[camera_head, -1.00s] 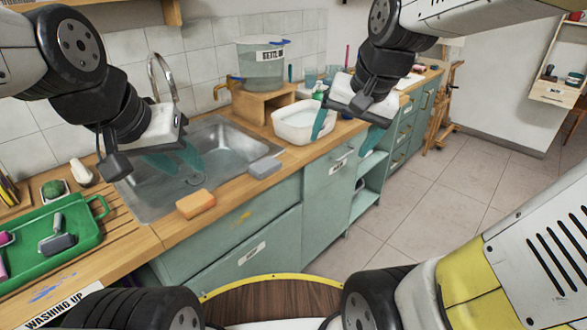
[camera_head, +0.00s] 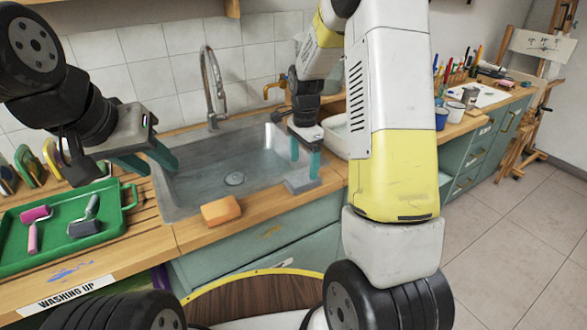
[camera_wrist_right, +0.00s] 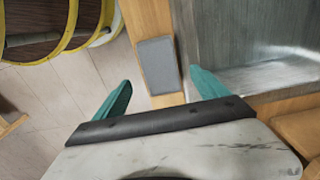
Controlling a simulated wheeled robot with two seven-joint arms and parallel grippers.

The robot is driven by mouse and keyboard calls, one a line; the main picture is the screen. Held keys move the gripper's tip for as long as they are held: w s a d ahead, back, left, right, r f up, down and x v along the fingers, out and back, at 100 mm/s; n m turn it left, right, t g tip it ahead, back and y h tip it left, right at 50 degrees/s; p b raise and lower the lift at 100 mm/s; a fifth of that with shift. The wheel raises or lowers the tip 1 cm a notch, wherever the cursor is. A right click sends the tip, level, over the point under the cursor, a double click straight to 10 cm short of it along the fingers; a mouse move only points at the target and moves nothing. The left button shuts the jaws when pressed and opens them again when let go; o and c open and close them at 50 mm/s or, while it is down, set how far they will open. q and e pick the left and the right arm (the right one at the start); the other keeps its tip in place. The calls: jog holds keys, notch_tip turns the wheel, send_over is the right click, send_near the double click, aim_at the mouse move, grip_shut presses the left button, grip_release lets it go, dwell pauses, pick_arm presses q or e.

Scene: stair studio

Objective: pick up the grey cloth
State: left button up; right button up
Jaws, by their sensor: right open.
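The grey cloth (camera_head: 300,184) is a small flat folded block on the wooden counter's front edge, right of the orange sponge. My right gripper (camera_head: 305,162) is open just above it, and its fingers hide part of it. In the right wrist view the cloth (camera_wrist_right: 158,65) lies whole on the wood strip beside the sink, between the lines of the two teal fingers and beyond my open right gripper (camera_wrist_right: 162,90). Nothing is between the fingers. My left gripper (camera_head: 162,170) is open and empty over the sink's left edge.
The orange sponge (camera_head: 221,211) lies on the front counter edge. The metal sink (camera_head: 205,185) with its tap (camera_head: 209,85) is behind. A green tray (camera_head: 20,225) with rollers is at left. A white basin (camera_head: 335,138) is partly hidden by my right arm.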

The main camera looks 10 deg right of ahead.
aim_at(303, 178)
notch_tip(303, 178, down, 5)
jog(key=shift+r, duration=0.1)
jog(key=c, duration=1.4)
notch_tip(303, 178, up, 10)
jog(key=o, duration=0.6)
jog(key=c, duration=0.5)
